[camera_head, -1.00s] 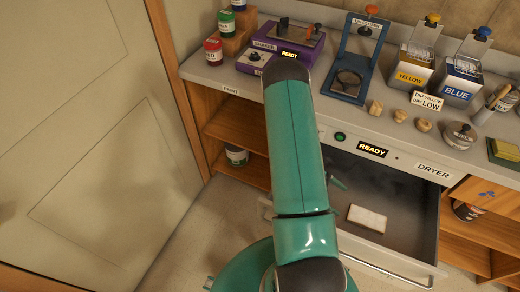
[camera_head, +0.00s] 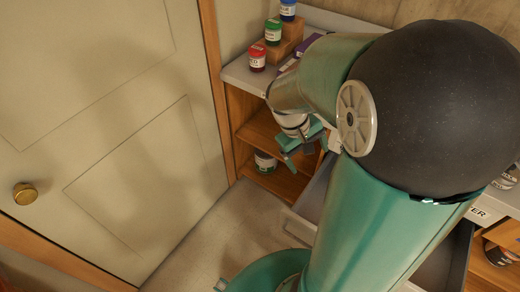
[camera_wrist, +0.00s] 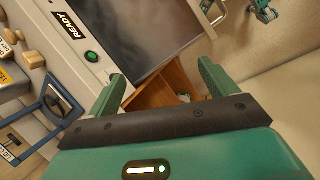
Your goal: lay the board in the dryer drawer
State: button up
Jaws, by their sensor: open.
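My gripper (camera_head: 306,148) is open and empty, in front of the lower shelves at the left of the drawer. Its two spread fingers (camera_wrist: 160,72) show in the wrist view with nothing between them. The dryer drawer (camera_head: 318,192) is pulled out; my arm covers most of it in the head view. Part of its grey inside (camera_wrist: 150,35) shows beyond the fingers in the wrist view. The board cannot be made out in either view now; my arm hides the part of the drawer where a pale board lay one second ago.
A red jar (camera_head: 257,57), a green jar (camera_head: 273,31) and a blue jar (camera_head: 288,9) stand at the bench's left end. A tin (camera_head: 265,160) sits on the lower shelf. The dryer's lit READY sign (camera_wrist: 68,25) is beside a green button (camera_wrist: 91,56). The floor by the door is clear.

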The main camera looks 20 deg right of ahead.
jog(key=s+a+r+t+y, duration=0.2)
jog(key=a+r+t, duration=0.2)
jog(key=a+r, duration=0.3)
jog(key=s+a+r+t+y, duration=0.1)
jog(key=s+a+r+t, duration=0.2)
jog(key=a+r, duration=0.5)
jog(key=shift+a+m+t+y, duration=0.3)
jog(key=shift+a+t+y, duration=0.1)
jog(key=shift+a+t, duration=0.15)
jog(key=shift+w, duration=0.1)
jog(key=shift+d, duration=0.1)
